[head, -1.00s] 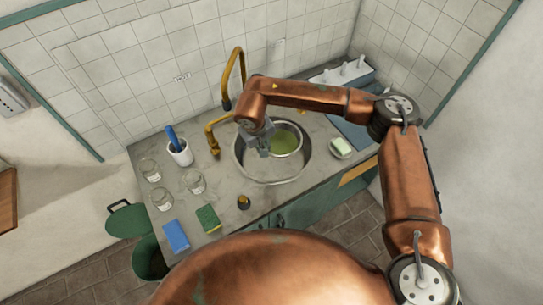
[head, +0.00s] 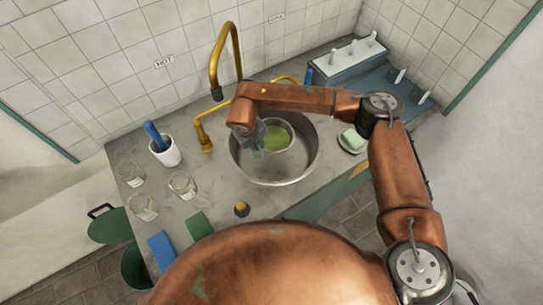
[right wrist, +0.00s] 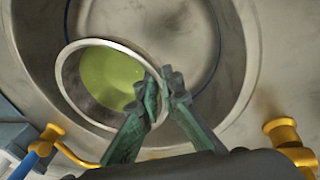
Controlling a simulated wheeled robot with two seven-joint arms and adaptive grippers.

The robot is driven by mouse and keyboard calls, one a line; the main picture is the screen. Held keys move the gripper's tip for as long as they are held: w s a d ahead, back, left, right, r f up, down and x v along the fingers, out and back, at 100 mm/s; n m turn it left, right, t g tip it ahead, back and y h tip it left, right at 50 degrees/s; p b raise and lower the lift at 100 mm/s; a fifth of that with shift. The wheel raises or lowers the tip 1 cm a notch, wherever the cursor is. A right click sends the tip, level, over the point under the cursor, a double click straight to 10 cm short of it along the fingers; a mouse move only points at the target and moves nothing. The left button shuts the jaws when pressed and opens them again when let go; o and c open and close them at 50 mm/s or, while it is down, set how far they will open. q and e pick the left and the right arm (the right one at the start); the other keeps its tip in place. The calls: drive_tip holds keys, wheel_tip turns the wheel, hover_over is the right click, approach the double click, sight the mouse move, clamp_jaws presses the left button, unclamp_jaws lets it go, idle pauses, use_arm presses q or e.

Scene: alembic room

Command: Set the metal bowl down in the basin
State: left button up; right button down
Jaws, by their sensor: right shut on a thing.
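The metal bowl (head: 291,146) is round and yellow-green inside. It is within the outline of the round metal basin (head: 285,173), towards its back. My right gripper (head: 259,143) is at the bowl's left side in the head view. In the right wrist view the bowl (right wrist: 71,82) shows over the basin (right wrist: 205,40), and my right gripper (right wrist: 163,88) is shut on the bowl's rim, one finger inside and one outside. I cannot tell whether the bowl's underside touches the basin floor. My left gripper is not in view.
A brass tap (head: 225,60) arches behind the basin, and a brass spout (head: 204,135) stands left of it. A soap dish (head: 351,141) is at the right. A brush cup (head: 166,151), glass jars (head: 183,184), sponges and a dark-and-brass stopper (head: 241,208) occupy the left counter.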

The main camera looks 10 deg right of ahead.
wheel_tip(320, 180, down, 10)
drive_tip(key=shift+f, duration=0.25)
idle(0.3)
drive_tip(key=shift+f+b, duration=0.2)
drive_tip(key=shift+b, duration=0.15)
drive_tip(key=c, duration=2.1)
unclamp_jaws()
drive_tip(key=shift+r, duration=0.15)
drive_tip(key=v, duration=1.2)
drive_tip(key=shift+p, duration=0.4)
drive_tip(key=shift+r, duration=0.1)
